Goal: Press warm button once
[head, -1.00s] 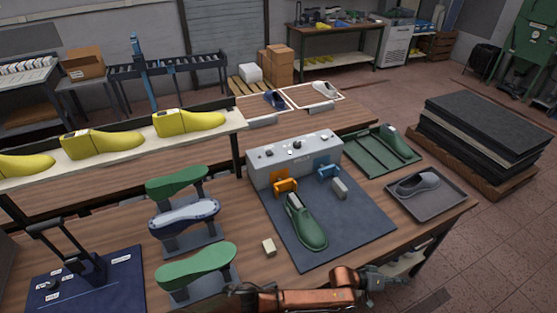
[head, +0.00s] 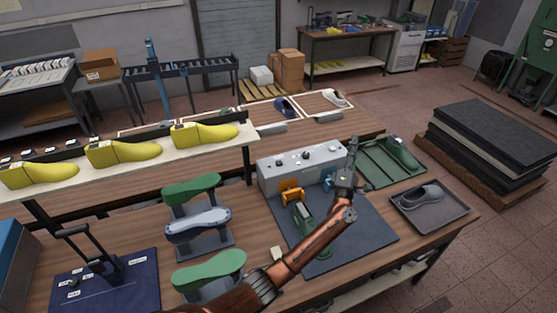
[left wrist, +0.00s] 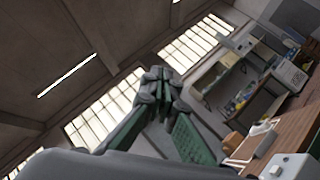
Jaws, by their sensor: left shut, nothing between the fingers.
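The grey control box (head: 300,168) stands at the back of the dark mat, with several small dark knobs or buttons on its top. Any lettering on it is too small to read, so I cannot tell which is the warm button. A corner of a light box with a knob shows in the left wrist view (left wrist: 290,167). My left gripper (head: 353,145) is shut and empty. It points up, raised by the box's right end in the picture, with its tips apart from the box top. Its fingers also show in the left wrist view (left wrist: 156,80). My right gripper is out of view.
An orange clamp (head: 291,191) sits before the box; a blue one is mostly hidden. A green last (head: 302,218) on the mat (head: 368,238) is partly behind my arm. A green tray (head: 378,176) and a grey tray (head: 440,219) lie to the right.

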